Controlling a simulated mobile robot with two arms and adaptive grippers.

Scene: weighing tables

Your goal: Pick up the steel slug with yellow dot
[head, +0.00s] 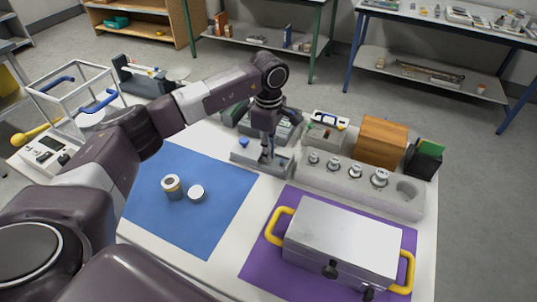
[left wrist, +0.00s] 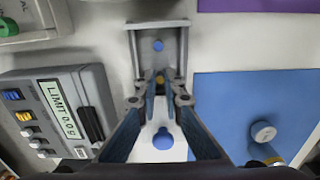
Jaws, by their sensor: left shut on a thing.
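My left gripper (head: 266,160) reaches down into a small grey metal tray (head: 284,167) on the table. In the left wrist view, its fingertips (left wrist: 160,88) are closed on the steel slug with yellow dot (left wrist: 160,79), whose yellow top shows between them. The slug is still within the grey tray (left wrist: 184,42). The fingers hide most of its body, and I cannot tell whether it is lifted. A blue dot (left wrist: 158,45) shows farther along the tray. A blue round top (left wrist: 163,141) shows between the fingers nearer the wrist. My right gripper is not in view.
A blue mat (head: 215,225) holds a jar (head: 172,187) and a white-topped round piece (head: 196,193). A silver case (head: 342,240) with yellow handles lies on a purple mat (head: 262,252). A block of steel weights (head: 400,205) and a wooden box (head: 381,140) stand right.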

